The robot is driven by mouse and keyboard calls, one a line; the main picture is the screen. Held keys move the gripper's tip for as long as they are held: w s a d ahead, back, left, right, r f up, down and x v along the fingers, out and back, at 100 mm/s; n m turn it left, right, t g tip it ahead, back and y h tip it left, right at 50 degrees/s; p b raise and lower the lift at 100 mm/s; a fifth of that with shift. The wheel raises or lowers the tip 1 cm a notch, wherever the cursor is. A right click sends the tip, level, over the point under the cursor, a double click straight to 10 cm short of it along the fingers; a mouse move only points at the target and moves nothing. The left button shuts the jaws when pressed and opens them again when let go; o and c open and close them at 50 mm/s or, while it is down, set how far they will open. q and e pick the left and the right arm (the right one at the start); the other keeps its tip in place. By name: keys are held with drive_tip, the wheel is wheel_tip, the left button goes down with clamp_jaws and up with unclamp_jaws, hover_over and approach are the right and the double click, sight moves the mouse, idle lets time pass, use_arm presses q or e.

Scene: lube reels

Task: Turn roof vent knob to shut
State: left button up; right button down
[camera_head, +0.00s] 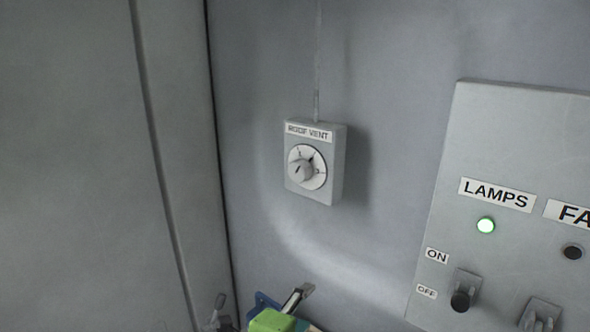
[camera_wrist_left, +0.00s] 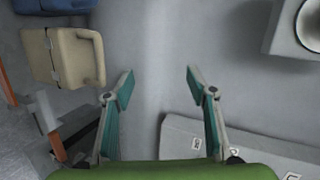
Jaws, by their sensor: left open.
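The roof vent control is a grey box (camera_head: 335,165) on the wall, labelled ROOF VENT, in the middle of the head view. Its round white dial carries a grey knob (camera_head: 300,171); the small dial marks are too small to read surely. In the left wrist view the box (camera_wrist_left: 282,38) and part of its white dial are at the top right, cut by the edge. My left gripper (camera_wrist_left: 160,88) is open, with teal pads apart and nothing between them. In the head view its green body (camera_head: 272,321) is at the bottom edge, below the box. My right gripper is not in view.
A beige can (camera_wrist_left: 62,57) and a blue one (camera_wrist_left: 50,7) are at the left wrist view's upper left. Bare wall surrounds the box.

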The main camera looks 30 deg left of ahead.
use_arm(q)
drive_tip(key=w+a+r+m+t+h, duration=0.1)
drive_tip(key=a+r+m+t+h, duration=0.1)
drive_tip(key=r+m, duration=0.55)
drive_tip(key=w+a+r+m+t+h, duration=0.1)
drive_tip(key=w+r+m+t+h, duration=0.1)
drive_tip(key=r+m, duration=0.55)
drive_tip(key=m, duration=0.9)
approach(295, 175)
drive_tip(key=shift+y, duration=0.4)
drive_tip(key=w+p, duration=0.1)
drive_tip(key=w, duration=0.1)
drive_tip(key=w+p, duration=0.1)
drive_tip(key=w, duration=0.1)
drive_tip(key=w+d+p, duration=0.1)
drive_tip(key=w, duration=0.1)
drive_tip(key=shift+w+r, duration=0.1)
drive_tip(key=shift+w, duration=0.25)
drive_tip(key=shift+w+f+b, duration=0.3)
drive_tip(key=shift+w, duration=0.05)
drive_tip(key=shift+w+d+f+b, duration=0.1)
drive_tip(key=shift+w+d+b, duration=0.15)
drive_tip(key=shift+w+b, duration=0.75)
drive_tip(key=shift+b, duration=0.1)
drive_tip(key=shift+w+a+r, duration=0.1)
drive_tip(key=shift+a+r, duration=0.05)
drive_tip(key=shift+r, duration=0.05)
